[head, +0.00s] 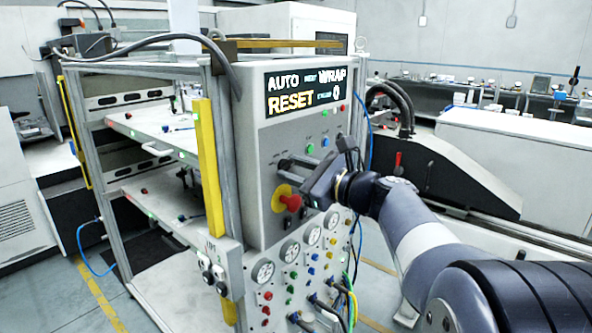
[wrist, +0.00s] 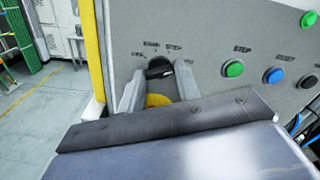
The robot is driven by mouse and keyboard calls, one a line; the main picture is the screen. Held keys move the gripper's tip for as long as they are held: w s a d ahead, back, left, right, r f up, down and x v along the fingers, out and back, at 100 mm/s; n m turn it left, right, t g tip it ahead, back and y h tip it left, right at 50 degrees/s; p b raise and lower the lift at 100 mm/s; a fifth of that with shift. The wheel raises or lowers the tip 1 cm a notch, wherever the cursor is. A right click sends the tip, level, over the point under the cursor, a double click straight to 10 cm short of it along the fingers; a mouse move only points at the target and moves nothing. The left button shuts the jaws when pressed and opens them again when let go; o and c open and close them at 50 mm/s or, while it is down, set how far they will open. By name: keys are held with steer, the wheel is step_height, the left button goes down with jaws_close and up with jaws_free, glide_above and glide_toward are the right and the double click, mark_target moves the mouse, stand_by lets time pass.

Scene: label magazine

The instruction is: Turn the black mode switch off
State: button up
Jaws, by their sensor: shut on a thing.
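The black mode switch (wrist: 159,67) is on the grey control panel (wrist: 205,40) in the wrist view. Small labels are printed around it; I cannot tell for sure which label it points at. My gripper (wrist: 158,75) has one finger on each side of the switch and is shut on it.
A red emergency stop (head: 291,202) on a yellow collar (head: 278,198) sits just below the fingers. Green (wrist: 233,68) and blue (wrist: 274,75) buttons are to the right. A yellow post (head: 208,165) stands left of the panel. Gauges and hoses are below.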

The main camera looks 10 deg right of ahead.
steer(key=shift+c, duration=1.1)
